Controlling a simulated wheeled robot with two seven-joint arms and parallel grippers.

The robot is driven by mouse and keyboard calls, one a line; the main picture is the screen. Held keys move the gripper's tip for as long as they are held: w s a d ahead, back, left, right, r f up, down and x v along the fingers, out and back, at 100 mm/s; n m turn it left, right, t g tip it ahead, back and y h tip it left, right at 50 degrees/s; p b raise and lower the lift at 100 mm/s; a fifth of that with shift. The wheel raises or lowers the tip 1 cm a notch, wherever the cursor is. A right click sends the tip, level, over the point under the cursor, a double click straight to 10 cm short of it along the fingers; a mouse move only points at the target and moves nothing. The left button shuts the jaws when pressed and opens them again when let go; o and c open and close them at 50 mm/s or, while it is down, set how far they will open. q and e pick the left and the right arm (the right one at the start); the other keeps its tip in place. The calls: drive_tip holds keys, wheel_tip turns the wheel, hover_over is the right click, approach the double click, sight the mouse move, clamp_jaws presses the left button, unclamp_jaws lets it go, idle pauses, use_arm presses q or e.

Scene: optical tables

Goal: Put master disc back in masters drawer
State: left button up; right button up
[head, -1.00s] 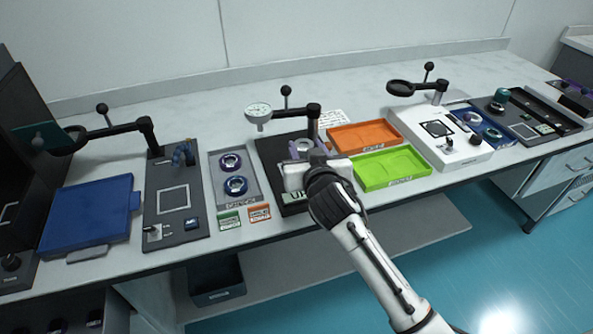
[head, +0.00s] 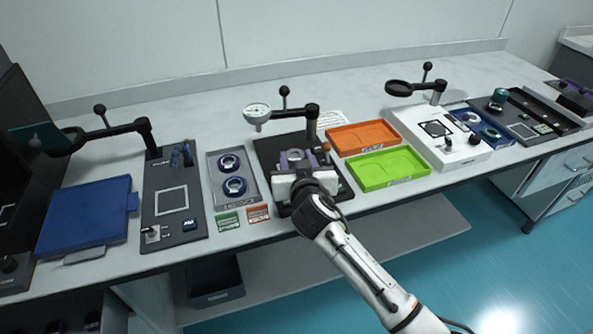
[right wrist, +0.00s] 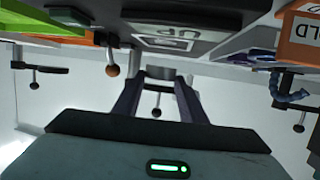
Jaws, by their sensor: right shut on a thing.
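My right gripper (head: 295,158) is over the black gauge stand base (head: 266,150) in the middle of the table. It is shut on a small grey disc (head: 295,155), mostly hidden by the fingers. In the right wrist view a grey piece (right wrist: 160,73) shows between the two fingertips. Whether the disc touches the base I cannot tell. An open drawer (head: 65,327) with small dark round things in it shows at the bottom left, cut off by the frame edge; I read no label on it. My left gripper is not in view.
A grey tray (head: 250,171) with two ringed discs lies left; orange (head: 365,127) and green (head: 350,171) trays lie right. A dark open bin (head: 217,295) is below the table edge.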

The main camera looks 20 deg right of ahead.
wheel_tip(320, 180, down, 4)
drive_tip(key=shift+r, duration=0.15)
drive_tip(key=o, duration=1.2)
